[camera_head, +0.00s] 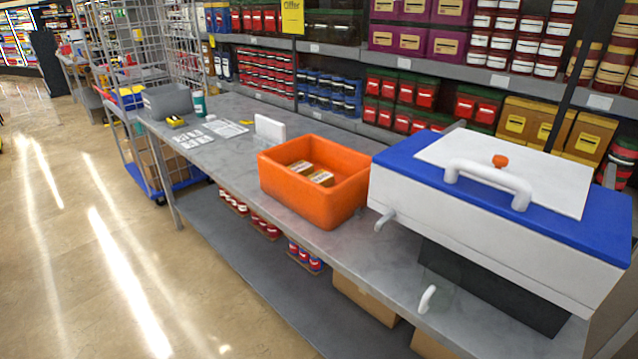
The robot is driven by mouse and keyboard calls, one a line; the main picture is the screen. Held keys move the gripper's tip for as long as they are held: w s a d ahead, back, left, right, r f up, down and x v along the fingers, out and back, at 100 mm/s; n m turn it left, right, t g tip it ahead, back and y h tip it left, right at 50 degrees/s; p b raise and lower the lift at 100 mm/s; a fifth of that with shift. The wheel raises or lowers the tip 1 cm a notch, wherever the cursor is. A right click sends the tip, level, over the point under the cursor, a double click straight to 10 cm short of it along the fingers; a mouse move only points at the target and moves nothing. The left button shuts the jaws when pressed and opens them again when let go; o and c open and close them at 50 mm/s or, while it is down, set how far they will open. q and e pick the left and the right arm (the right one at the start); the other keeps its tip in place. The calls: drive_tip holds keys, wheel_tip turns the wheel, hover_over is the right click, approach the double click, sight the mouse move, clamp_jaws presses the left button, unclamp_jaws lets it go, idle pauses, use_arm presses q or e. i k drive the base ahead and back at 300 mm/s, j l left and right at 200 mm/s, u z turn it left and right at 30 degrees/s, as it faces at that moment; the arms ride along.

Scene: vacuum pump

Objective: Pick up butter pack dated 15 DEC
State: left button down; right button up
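An orange crate (310,205) stands on the grey table. Two small packs lie inside it, a rear pack (302,167) and a front pack (321,178). They are brownish-yellow with pale tops and lie close together. Any print on them is too small to read, so I cannot tell which one is dated 15 DEC. The crate's walls hide the packs' lower parts. Neither of my grippers shows in the head view.
A white box with a blue lid and handle (488,184) stands right of the crate on the grey table (225,160). Left lie paper sheets (193,139), a white block (270,129) and a grey bin (167,101). Stocked shelves stand behind. Open floor (110,250) lies left.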

sight(323, 177)
drive_tip(key=z, duration=0.4)
drive_tip(key=i+j+z, duration=0.1)
drive_tip(key=z, duration=0.25)
drive_tip(key=i+j+z, duration=0.1)
drive_tip(key=j+z, duration=0.25)
drive_tip(key=i+j+z, duration=0.1)
drive_tip(key=z, duration=0.25)
drive_tip(key=j+z, duration=0.45)
drive_tip(key=j, duration=0.55)
drive_tip(key=j+z, duration=0.15)
drive_tip(key=j, duration=0.85)
